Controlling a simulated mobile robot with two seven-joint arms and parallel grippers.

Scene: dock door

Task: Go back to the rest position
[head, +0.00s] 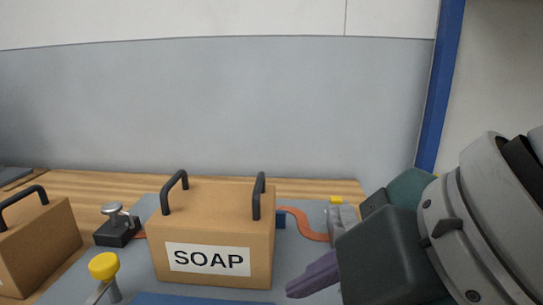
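My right gripper (313,277) comes in from the lower right of the head view. A purple finger reaches left from its dark body, just right of a cardboard box marked SOAP (215,232). A gap shows between the finger and the box. I cannot make out a second finger clearly, so the opening is unclear. The soap box stands upright, with two black handles on its top. My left gripper is out of view.
A second cardboard box (40,245) with a black handle stands at the left. A black-based metal clamp (118,228) and a yellow knob (104,266) lie between the boxes. An orange strip (306,226) and a yellow piece (336,200) are right of the soap box. A blue post (440,85) rises behind.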

